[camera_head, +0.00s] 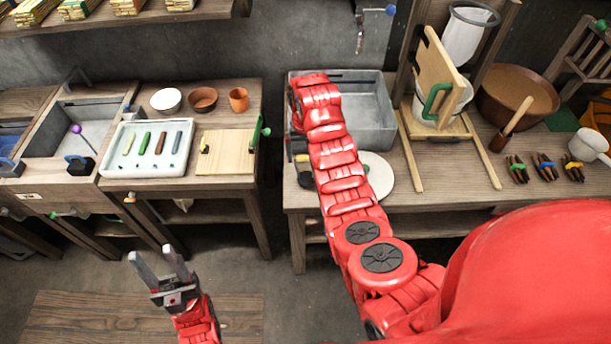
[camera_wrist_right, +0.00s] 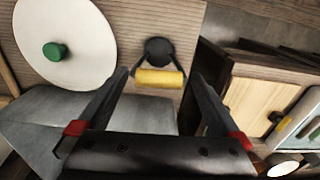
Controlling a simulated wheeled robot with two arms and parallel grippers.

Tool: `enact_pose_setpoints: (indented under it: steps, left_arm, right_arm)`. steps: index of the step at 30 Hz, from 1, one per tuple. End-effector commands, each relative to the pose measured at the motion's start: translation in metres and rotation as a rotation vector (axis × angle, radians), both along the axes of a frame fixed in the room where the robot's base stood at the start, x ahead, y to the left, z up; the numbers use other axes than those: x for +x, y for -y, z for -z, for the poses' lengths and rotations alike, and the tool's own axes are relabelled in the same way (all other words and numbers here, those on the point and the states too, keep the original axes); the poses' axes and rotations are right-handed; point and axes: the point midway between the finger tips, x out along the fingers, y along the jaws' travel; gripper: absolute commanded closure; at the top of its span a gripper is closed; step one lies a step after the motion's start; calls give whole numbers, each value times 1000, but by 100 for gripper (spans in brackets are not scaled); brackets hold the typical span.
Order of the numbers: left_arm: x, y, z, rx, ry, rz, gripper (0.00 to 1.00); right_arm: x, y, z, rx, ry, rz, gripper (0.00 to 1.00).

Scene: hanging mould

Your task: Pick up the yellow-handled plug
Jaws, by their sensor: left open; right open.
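The yellow-handled plug, with a round black disc and a yellow grip (camera_wrist_right: 160,77), lies on the wooden bench in the right wrist view. My right gripper (camera_wrist_right: 159,74) is open, with its fingers on either side of the yellow grip in the picture. No contact shows, and I cannot tell the height gap. In the head view the plug (camera_head: 303,158) is a small patch left of my red right arm, partly hidden. My left gripper (camera_head: 151,253) is open and empty, low over the floor at the left.
A white disc with a green knob (camera_wrist_right: 54,50) lies beside the plug. A grey basin (camera_head: 370,115) stands on the same bench. A gap separates this bench from the left bench, which carries a white tray (camera_head: 120,165) and a wooden board (camera_head: 228,152).

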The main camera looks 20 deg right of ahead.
Motion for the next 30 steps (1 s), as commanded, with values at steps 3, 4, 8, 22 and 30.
enact_pose_setpoints:
  steps: [3,4,8,22,30]
  left_arm:
    - [0,0,-6,0,1,0,50]
    - [0,0,-7,0,1,0,50]
    - [0,0,-9,0,1,0,50]
    - [0,0,-23,0,1,0,50]
    - [0,0,-23,0,1,0,50]
  right_arm:
    - [-1,0,13,0,-2,0,0]
    - [-1,0,13,0,-2,0,0]
    - [0,0,18,0,-2,1,0]
    - [-1,1,66,-1,-3,1,0]
    - [0,1,69,-1,1,0,0]
